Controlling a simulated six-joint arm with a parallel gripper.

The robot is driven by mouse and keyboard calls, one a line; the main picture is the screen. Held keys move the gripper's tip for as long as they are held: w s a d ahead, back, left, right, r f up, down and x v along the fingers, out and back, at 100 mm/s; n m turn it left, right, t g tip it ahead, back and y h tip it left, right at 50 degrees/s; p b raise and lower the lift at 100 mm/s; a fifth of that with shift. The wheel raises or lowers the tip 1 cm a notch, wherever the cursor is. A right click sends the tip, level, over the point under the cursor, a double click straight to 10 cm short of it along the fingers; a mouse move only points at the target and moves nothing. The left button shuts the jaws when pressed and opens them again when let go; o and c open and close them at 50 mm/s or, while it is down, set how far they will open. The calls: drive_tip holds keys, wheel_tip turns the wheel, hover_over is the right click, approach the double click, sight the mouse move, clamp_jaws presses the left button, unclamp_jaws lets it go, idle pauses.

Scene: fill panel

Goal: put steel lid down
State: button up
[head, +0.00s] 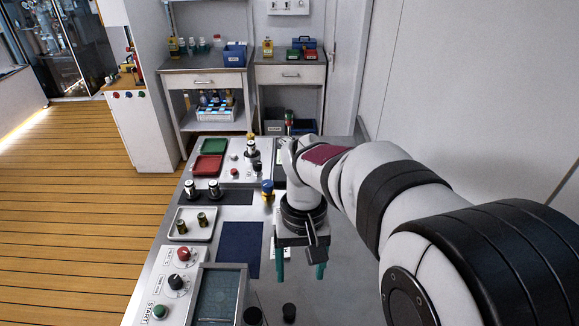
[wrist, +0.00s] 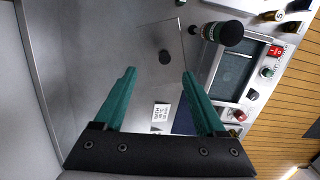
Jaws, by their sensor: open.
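The steel lid (wrist: 150,45) lies flat on the steel worktop, a thin plate that almost blends into it. Its round black knob (wrist: 164,57) shows just beyond my fingertips in the wrist view. In the head view the knob (head: 289,312) is near the bottom edge, and the plate is hard to make out. My gripper (head: 300,272) points down over the worktop with its two teal fingers apart. In the wrist view my gripper (wrist: 159,73) is open and holds nothing. Whether the lid covers anything cannot be told.
A black-topped object (wrist: 232,33) stands right of the lid, beside the screen panel (head: 218,295). A dark blue mat (head: 240,250), a white tray (head: 196,225) with small brass-coloured pieces, and red and green trays (head: 208,166) are farther back. Steel left of the lid in the wrist view is clear.

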sight(289, 308)
drive_tip(key=shift+n, duration=0.6)
drive_tip(key=f, duration=0.6)
drive_tip(key=w+a+f, duration=0.1)
drive_tip(key=f, duration=0.5)
drive_tip(key=a+f, duration=0.1)
drive_tip(key=f, duration=0.5)
drive_tip(key=shift+w+f, duration=0.15)
drive_tip(key=shift+w, duration=0.05)
clamp_jaws()
